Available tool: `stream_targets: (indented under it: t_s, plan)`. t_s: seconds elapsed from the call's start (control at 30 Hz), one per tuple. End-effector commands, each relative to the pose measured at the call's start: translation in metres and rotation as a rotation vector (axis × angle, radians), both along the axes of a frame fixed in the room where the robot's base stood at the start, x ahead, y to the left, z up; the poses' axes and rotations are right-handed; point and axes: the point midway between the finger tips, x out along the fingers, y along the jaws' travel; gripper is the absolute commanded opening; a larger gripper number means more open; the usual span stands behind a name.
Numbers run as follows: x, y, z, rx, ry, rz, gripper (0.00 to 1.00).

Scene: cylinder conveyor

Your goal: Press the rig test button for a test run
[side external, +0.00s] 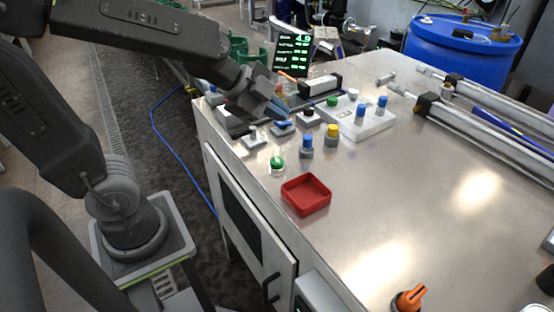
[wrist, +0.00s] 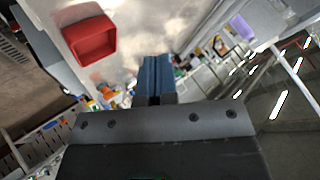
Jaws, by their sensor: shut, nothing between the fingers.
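My gripper (side external: 281,111) reaches over the near left part of the metal bench, above a group of small controls and cylinders. Its two blue fingers are shut together and empty in the wrist view (wrist: 157,72). A green-topped button-like piece (side external: 277,162) with a pale base stands near the bench's left edge, in front of my gripper and apart from it. A blue-topped piece (side external: 283,126) is just below my fingertips; I cannot tell whether they touch. No label shows which piece is the rig test button.
A red tray (side external: 306,194) sits on the metal bench (side external: 400,190); it also shows in the wrist view (wrist: 91,40). A grey-and-blue cylinder (side external: 306,146) and a grey-and-yellow one (side external: 332,136) stand near a white block (side external: 375,125). An orange knob (side external: 410,297) is at the front.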

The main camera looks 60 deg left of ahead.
Motion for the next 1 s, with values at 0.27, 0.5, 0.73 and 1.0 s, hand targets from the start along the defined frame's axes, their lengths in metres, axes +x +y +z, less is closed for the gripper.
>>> stream_targets:
  t_s: [0.27, 0.5, 0.73, 1.0]
  plan:
    - [-0.002, 0.001, -0.003, 0.018, 0.029, -0.016, 0.0]
    - [-0.002, 0.001, -0.005, 0.017, 0.027, -0.015, 0.0]
    - [-0.001, 0.001, -0.025, 0.015, 0.031, -0.016, 0.0]
    - [-0.002, 0.002, -0.058, 0.014, 0.031, -0.012, 0.0]
